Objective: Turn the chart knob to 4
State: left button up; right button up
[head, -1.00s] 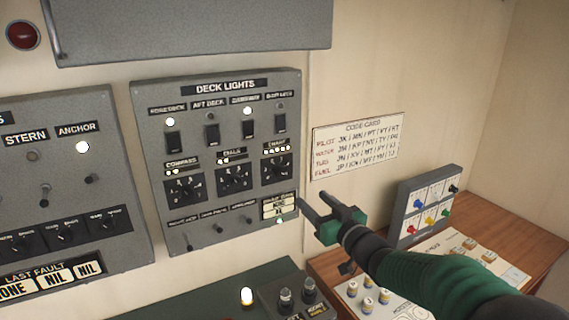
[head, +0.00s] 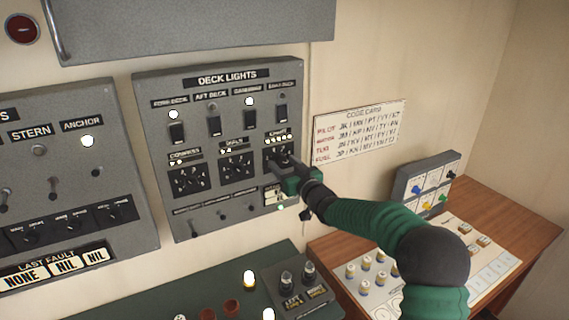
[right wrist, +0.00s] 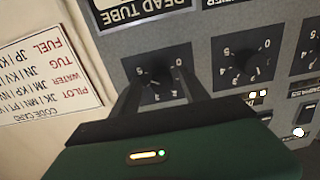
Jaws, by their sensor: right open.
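The chart knob is the rightmost of three black rotary knobs on the grey DECK LIGHTS panel (head: 150,120). Its dial (head: 271,155) is partly covered by my right gripper (head: 281,166) in the head view. In the right wrist view, which is upside down, the chart knob (right wrist: 157,86) lies between the two fingers of my right gripper (right wrist: 155,80). The jaws are open, one finger on each side of the knob. I cannot tell whether they touch it. Its pointer is too dark to read. A row of small lights (head: 278,139) is lit above it. My left gripper is out of view.
The dials knob (head: 236,168) and compass knob (head: 188,180) sit to the left, with toggle switches above and small levers below. A code card (head: 358,132) hangs on the wall at right. A desk with a button box (head: 425,185) stands below right.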

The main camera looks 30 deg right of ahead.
jog(key=shift+c, duration=0.4)
jog(key=shift+a, duration=0.1)
jog(key=shift+c, duration=1.1)
grip_shut()
